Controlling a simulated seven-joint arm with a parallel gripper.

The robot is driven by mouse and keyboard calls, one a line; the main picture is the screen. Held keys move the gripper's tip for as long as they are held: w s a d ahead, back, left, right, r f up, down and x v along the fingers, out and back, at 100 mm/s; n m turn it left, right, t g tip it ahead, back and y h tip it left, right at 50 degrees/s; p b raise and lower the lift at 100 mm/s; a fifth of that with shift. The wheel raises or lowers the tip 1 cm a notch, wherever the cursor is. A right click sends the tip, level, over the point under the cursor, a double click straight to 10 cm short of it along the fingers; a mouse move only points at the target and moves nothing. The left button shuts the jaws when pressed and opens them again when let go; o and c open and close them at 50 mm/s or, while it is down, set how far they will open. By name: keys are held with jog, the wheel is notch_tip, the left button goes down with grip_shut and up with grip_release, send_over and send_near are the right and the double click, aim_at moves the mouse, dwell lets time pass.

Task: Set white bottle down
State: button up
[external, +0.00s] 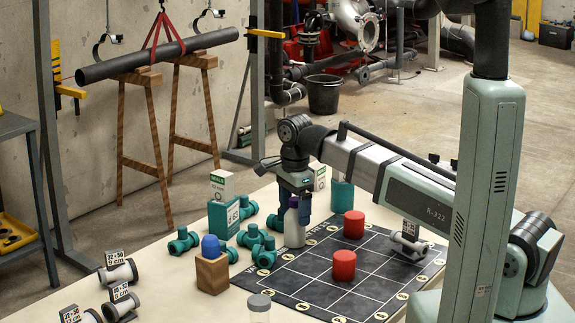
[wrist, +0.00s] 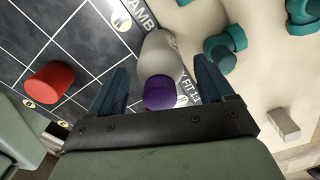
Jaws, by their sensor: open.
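The white bottle (external: 294,230) with a purple cap stands upright at the far-left edge of the dark gridded mat (external: 318,293). In the wrist view, the bottle (wrist: 158,52) and its purple cap (wrist: 160,92) lie between my fingers, over the mat's lettered border. My gripper (external: 295,209) is directly above and around the bottle's upper part. Its blue fingers are apart on either side of the cap, with gaps visible in the wrist view (wrist: 163,80). The bottle's top is partly hidden by my gripper in the external view.
Red cylinders (external: 344,265) (external: 354,224) stand on the mat. Teal pipe fittings (external: 264,252), a teal box (external: 223,218) and a wooden block with a blue knob (external: 212,272) are left of the bottle. A grey pipe piece (external: 408,240) lies at the mat's right. Several mat squares are clear.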

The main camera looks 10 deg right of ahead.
notch_tip(320, 180, up, 12)
jog(key=shift+r, duration=0.1)
dwell(0.5)
